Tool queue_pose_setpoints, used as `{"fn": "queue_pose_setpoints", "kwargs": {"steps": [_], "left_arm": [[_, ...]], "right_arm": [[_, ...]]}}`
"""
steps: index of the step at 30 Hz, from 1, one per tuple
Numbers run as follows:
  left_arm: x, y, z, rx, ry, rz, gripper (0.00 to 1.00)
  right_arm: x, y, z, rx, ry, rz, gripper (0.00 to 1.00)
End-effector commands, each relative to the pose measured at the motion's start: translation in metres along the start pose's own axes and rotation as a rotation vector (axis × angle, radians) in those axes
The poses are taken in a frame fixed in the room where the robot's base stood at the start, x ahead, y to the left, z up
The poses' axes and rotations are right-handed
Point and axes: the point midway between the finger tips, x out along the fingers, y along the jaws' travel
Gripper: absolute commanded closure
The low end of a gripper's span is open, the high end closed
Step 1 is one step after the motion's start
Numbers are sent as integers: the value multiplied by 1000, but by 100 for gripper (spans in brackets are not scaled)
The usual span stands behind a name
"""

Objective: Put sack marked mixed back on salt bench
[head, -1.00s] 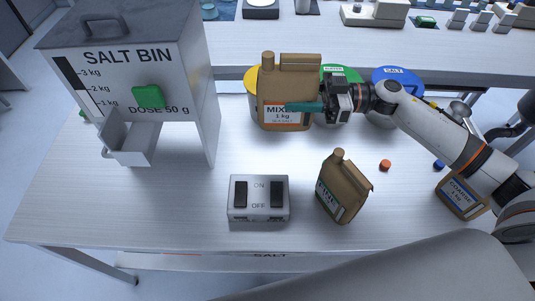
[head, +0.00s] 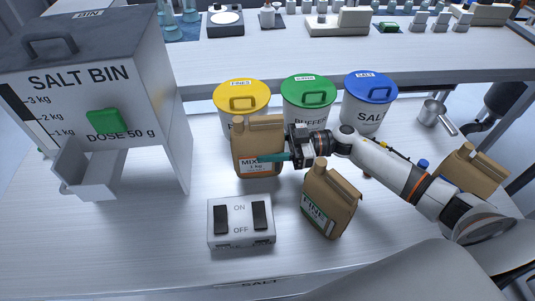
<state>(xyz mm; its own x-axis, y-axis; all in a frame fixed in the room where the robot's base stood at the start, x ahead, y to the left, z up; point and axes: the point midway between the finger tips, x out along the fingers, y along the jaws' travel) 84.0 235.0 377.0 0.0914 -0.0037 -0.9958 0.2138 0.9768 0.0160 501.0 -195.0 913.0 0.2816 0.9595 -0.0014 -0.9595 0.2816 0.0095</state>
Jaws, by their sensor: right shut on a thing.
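The brown sack marked MIXED 1 kg (head: 258,136) is upright over the middle of the salt bench (head: 165,245), in front of the yellow and green bins. My right gripper (head: 273,157) comes from the right and is shut on this sack, its teal finger across the front by the label. The sack's base is at or just above the bench top; I cannot tell whether it touches. My left gripper is not in view.
The FINE sack (head: 331,200) stands close to the right. A switch box (head: 240,222) is in front, the salt bin (head: 95,90) at left. Yellow (head: 241,98), green (head: 308,97) and blue-lidded (head: 369,95) bins stand behind. Another brown sack (head: 468,172) is at right, partly behind my arm.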

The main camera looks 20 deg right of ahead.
Motion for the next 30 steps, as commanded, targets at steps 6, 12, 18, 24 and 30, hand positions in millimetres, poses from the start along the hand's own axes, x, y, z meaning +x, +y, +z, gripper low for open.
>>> {"fn": "queue_pose_setpoints", "kwargs": {"steps": [6,12,18,24,30], "left_arm": [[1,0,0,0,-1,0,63],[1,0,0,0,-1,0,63],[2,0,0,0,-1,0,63],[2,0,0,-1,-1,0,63],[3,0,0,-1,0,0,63]], "right_arm": [[0,0,-24,-1,0,-1,100],[0,0,-24,-1,1,0,100],[0,0,-25,-1,1,-1,33],[0,0,-25,-1,1,0,33],[-8,0,-25,1,3,-1,33]]}}
